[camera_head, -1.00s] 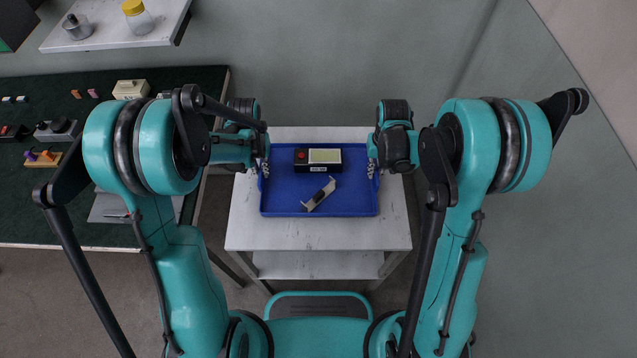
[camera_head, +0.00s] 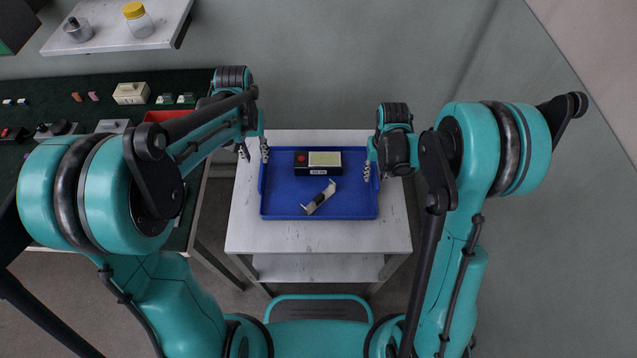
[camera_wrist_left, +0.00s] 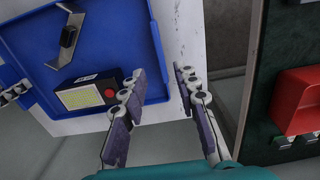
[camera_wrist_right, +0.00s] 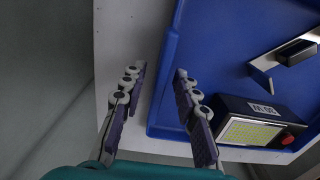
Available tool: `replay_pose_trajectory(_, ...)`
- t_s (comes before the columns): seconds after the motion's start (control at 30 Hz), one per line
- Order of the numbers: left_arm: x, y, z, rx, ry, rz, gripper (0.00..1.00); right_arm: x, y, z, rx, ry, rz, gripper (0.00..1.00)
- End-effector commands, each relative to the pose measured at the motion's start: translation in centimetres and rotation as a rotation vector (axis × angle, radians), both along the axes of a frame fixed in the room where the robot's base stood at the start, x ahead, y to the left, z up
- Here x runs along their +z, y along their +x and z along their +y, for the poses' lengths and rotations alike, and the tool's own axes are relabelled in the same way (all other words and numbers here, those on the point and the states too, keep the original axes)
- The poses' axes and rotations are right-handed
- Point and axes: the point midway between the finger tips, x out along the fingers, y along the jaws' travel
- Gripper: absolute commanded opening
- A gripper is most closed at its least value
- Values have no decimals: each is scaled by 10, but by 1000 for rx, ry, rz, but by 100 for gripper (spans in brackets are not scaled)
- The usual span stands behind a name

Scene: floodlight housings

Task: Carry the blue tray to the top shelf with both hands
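The blue tray (camera_head: 345,212) lies flat on the top of a small white cart (camera_head: 240,235). It carries a black box with a red button and pale yellow panel (camera_head: 318,162) and a bent metal bracket with a dark part (camera_head: 319,198). My left gripper (camera_head: 254,152) is open at the tray's left side; in the left wrist view (camera_wrist_left: 160,88) the tray's edge runs between its spread fingers. My right gripper (camera_head: 368,172) is at the tray's right side; in the right wrist view (camera_wrist_right: 157,88) its fingers are apart, one over the tray and one outside. Contact with the rim is unclear.
The cart has a lower shelf (camera_head: 318,268). A dark green workbench (camera_head: 50,92) with small parts and a red bin (camera_head: 165,115) stands to the left. A white wall shelf (camera_head: 105,38) holds a yellow-lidded jar (camera_head: 138,20). Floor to the right is clear.

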Motion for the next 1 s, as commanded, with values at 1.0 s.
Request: replay_pose_trajectory(1.0, 21, 0, 0, 0, 0, 0, 30, 120, 0, 0, 0, 0, 0, 30)
